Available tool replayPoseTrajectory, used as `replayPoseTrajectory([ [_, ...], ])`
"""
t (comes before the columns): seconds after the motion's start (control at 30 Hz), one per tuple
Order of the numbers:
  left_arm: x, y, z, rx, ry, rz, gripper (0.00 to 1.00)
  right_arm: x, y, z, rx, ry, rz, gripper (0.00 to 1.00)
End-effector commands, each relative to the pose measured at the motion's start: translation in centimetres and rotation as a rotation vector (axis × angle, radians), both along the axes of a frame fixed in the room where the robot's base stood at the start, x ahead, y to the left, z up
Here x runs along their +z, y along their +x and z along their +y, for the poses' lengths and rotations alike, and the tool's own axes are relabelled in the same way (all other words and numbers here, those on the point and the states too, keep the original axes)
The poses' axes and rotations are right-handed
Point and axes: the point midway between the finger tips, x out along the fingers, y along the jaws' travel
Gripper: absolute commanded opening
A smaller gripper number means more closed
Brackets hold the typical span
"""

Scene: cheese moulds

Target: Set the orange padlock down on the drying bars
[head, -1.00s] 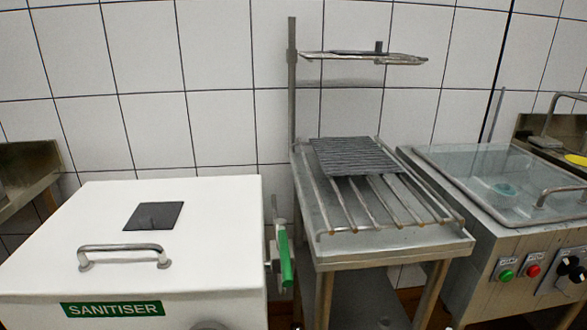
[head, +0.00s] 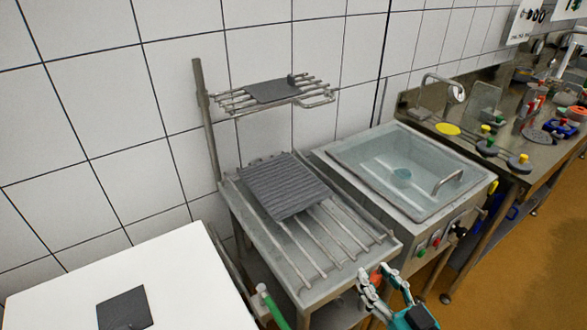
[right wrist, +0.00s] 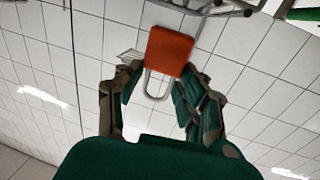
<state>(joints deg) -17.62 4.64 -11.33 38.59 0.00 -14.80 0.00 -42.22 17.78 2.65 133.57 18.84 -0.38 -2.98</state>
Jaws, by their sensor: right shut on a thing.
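The orange padlock (right wrist: 168,52) is in my right gripper (right wrist: 158,92), seen in the right wrist view, with its pale shackle toward the palm between the fingers. In the head view the right gripper (head: 374,285) is at the bottom, in front of the stand's near right corner, and a bit of the orange padlock (head: 376,276) shows there. The drying bars (head: 303,249) run along the top of the metal stand, left of and beyond the gripper. A dark ribbed mat (head: 285,186) covers their far part; the near part is bare. My left gripper is not in view.
A smaller rack (head: 314,92) with a dark sheet hangs on a post above the stand. A water basin (head: 399,168) stands right of the bars, and a cluttered counter (head: 497,157) lies farther right. A white box (head: 190,285) is at the lower left.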

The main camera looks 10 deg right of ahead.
Motion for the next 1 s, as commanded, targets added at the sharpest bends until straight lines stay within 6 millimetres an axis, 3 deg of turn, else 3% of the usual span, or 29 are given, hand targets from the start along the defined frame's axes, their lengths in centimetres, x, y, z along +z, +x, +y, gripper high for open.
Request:
replayPoseTrajectory([
  [0.03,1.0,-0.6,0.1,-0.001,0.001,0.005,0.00,1.1,-0.2,-0.1,0.006,0.000,0.002,0.00],
  [0.17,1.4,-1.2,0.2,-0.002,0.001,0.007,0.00,1.6,0.1,0.0,0.009,0.005,0.000,0.00],
  [0.7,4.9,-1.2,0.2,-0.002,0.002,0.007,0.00,0.4,10.5,7.5,0.010,0.006,-0.001,0.00],
  [1.0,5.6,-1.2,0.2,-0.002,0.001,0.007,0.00,0.0,12.9,9.3,0.011,0.004,0.000,0.00],
])
